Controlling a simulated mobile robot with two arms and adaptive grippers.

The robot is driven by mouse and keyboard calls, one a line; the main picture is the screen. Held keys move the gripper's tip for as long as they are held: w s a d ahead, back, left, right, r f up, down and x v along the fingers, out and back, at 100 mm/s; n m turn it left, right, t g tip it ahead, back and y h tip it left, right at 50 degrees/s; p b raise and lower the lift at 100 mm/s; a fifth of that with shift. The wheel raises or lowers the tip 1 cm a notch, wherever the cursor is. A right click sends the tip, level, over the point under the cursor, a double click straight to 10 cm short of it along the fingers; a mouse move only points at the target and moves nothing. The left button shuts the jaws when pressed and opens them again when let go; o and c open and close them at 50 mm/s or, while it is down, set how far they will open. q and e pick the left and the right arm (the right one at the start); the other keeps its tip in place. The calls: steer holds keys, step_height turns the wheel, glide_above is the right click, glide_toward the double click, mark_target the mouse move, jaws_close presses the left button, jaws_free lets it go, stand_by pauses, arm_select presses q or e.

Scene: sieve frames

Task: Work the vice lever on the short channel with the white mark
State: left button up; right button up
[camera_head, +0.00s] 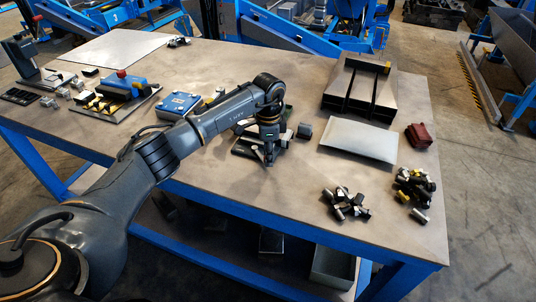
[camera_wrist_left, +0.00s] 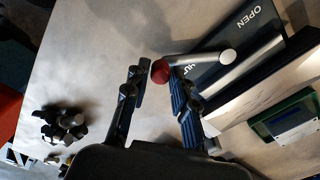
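My left gripper (camera_head: 268,160) is over the middle of the table, close to a dark vice fixture (camera_head: 244,150) that my arm partly hides. In the left wrist view, my left gripper (camera_wrist_left: 160,80) has its two fingers apart. A red ball knob (camera_wrist_left: 160,71) on a pale lever (camera_wrist_left: 195,60) lies between the fingertips, very near the right finger; I cannot tell whether they touch. The lever runs to a round pivot on a dark plate (camera_wrist_left: 240,38) lettered "OPEN", with a second word partly hidden. I cannot make out a white mark. My right gripper is not in view.
Loose small parts (camera_head: 346,205) lie in front. A blue box (camera_head: 178,104) and a blue fixture (camera_head: 122,88) stand to the left.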

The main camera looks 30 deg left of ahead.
arm_select(q)
steer(key=shift+o, duration=0.8)
steer(key=shift+r, duration=0.2)
step_height(320, 180, up, 12)
steer(key=shift+f, duration=0.2)
